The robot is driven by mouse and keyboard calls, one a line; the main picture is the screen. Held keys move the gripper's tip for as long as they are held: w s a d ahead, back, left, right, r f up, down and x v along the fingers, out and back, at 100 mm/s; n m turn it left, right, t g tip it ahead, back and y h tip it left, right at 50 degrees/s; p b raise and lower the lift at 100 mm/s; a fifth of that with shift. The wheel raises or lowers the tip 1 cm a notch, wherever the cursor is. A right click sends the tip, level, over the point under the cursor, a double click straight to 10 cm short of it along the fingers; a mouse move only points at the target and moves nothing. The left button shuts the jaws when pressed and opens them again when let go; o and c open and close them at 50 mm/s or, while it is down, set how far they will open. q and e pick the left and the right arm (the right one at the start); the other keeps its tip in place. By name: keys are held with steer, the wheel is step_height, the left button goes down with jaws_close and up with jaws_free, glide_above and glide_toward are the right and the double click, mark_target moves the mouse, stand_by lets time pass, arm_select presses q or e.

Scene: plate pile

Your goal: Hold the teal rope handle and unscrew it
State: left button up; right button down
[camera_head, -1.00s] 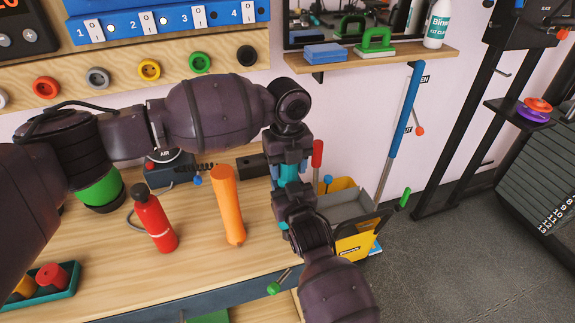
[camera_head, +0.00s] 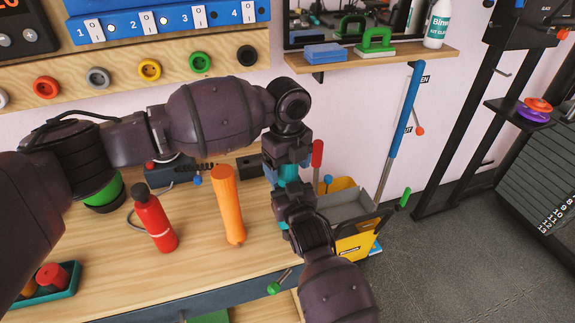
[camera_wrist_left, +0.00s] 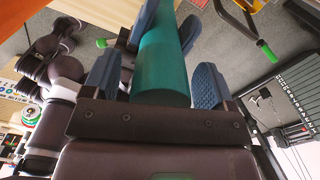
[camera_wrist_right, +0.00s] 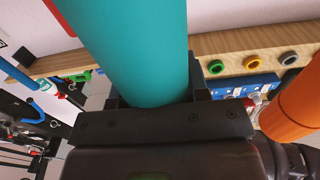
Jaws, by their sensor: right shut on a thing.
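The teal rope handle (camera_head: 289,173) is a smooth upright cylinder, mostly hidden between my two grippers in the head view. My left gripper (camera_head: 287,160) comes from above. In the left wrist view its blue fingers stand on both sides of the handle (camera_wrist_left: 162,68), with a gap showing at the left finger, so it is open around the upper end. My right gripper (camera_head: 290,192) is below it. In the right wrist view the handle (camera_wrist_right: 135,50) fills the space between its jaws, and it is shut on it. The handle's lower joint is hidden.
An orange cylinder (camera_head: 229,205) and a red bottle (camera_head: 154,220) stand on the wooden bench (camera_head: 115,270), left of my grippers. A yellow and grey bucket (camera_head: 358,240) is close on the right. A shelf (camera_head: 415,62) is above right.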

arm_select(q)
steer(key=shift+r, duration=0.1)
steer(key=shift+r, duration=2.2)
steer(key=shift+c, duration=0.4)
steer(key=shift+r+n, duration=0.5)
steer(key=shift+r, duration=1.05)
steer(key=shift+f, duration=3.85)
steer(key=c, duration=0.9)
steer(key=o, duration=1)
steer(key=shift+r, duration=0.15)
